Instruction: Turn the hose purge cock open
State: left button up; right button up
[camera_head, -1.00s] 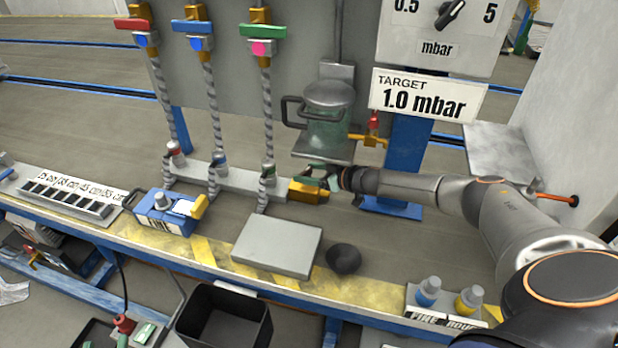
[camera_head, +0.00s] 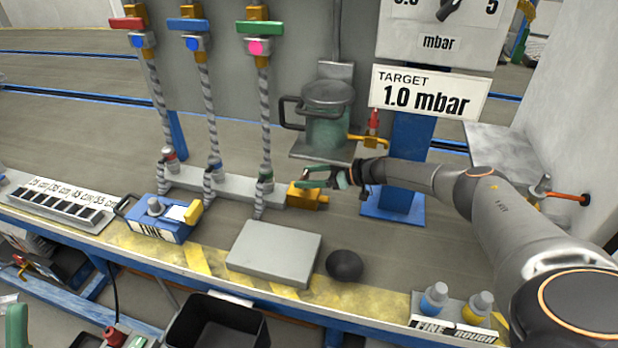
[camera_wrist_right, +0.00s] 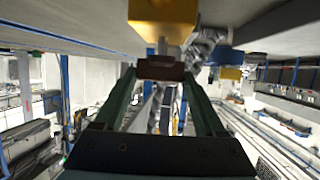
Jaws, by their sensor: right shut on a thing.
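The purge cock's yellow brass body (camera_head: 308,196) sits at the right end of the grey hose manifold, below the green-marked hose. My right gripper (camera_head: 308,178) reaches it from the right, its green fingers just above and behind the body. In the right wrist view, the brass body (camera_wrist_right: 163,14) is at the top. A dark reddish-brown lever (camera_wrist_right: 160,69) lies crosswise between the fingertips, and the right gripper (camera_wrist_right: 160,76) is shut on it. The lever's angle is hard to judge in the head view. A green piece, apparently my left gripper (camera_head: 16,326), shows at the lower left edge.
A green pot (camera_head: 327,128) on a bracket stands just behind the right gripper. A grey plate (camera_head: 275,249) and a dark round knob (camera_head: 344,265) are in front. Braided hoses (camera_head: 213,110) rise behind the manifold.

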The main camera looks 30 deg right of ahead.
aim_at(305, 175)
jog(key=shift+w+r, duration=0.15)
jog(key=shift+r, duration=0.05)
jog(key=o, duration=1.3)
jog(key=shift+f, duration=0.15)
jog(key=shift+s, duration=0.2)
jog(key=p+v, duration=0.1)
jog(key=v, duration=0.2)
jog(key=shift+p, duration=0.35)
pick_arm(q)
jog(key=w+f+n+g+y, duration=0.1)
jog(key=w+f+n+y, duration=0.2)
jog(key=f, duration=0.4)
jog(key=w+a+f+n+g+y+p, duration=0.1)
jog(key=w+f+n+g+y, duration=0.1)
jog(key=w+f+n+y, duration=0.2)
jog(key=shift+w+a+f+g+y, duration=0.15)
jog(key=shift+a+f+g+y, duration=0.15)
jog(key=shift+f+y, duration=1.3)
pick_arm(e)
jog(key=shift+v, duration=2.1)
